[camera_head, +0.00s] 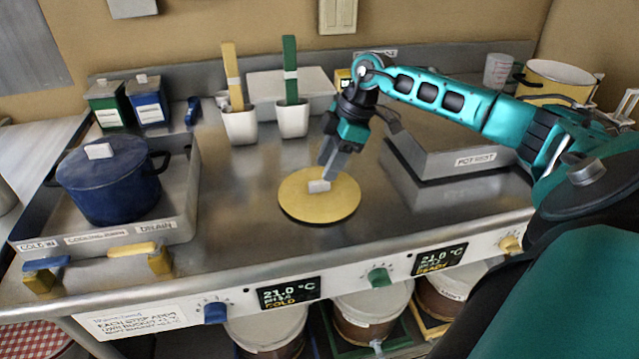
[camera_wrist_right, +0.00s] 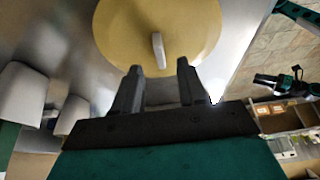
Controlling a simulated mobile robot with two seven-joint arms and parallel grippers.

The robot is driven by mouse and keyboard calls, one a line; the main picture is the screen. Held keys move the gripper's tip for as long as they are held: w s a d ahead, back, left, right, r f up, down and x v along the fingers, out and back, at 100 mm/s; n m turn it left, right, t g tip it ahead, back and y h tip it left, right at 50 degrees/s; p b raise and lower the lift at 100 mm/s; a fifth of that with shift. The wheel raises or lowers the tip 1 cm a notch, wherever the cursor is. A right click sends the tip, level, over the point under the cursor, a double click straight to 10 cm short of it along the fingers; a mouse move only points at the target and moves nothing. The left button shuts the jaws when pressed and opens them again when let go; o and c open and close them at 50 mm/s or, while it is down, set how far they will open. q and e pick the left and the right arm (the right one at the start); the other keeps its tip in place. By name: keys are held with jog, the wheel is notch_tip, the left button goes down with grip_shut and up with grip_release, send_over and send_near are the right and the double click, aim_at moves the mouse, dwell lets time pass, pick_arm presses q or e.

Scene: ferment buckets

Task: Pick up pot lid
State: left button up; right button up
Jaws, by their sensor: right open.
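The yellow pot lid (camera_head: 300,204) lies flat on the steel counter, with a pale block-shaped knob (camera_head: 319,186) at its middle. The lid (camera_wrist_right: 120,30) and its knob (camera_wrist_right: 158,50) also show in the right wrist view, the knob just beyond the space between the fingertips. My right gripper (camera_head: 328,172) points down over the lid beside the knob. It is open and empty, with a gap between its fingers (camera_wrist_right: 160,72). In the head view I cannot tell whether the fingers touch the lid. My left gripper is not in view.
A blue lidded pot (camera_head: 108,185) stands in the cooling tray (camera_head: 180,222) at left. White cups (camera_head: 240,125) with coloured paddles stand behind the lid. A raised pot rest (camera_head: 470,158) and a yellow pot (camera_head: 555,82) are at right. The counter in front of the lid is clear.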

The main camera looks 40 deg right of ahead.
aim_at(320, 181)
jog(key=x, duration=0.4)
jog(key=shift+c, duration=0.3)
jog(key=shift+r, duration=0.1)
grip_shut()
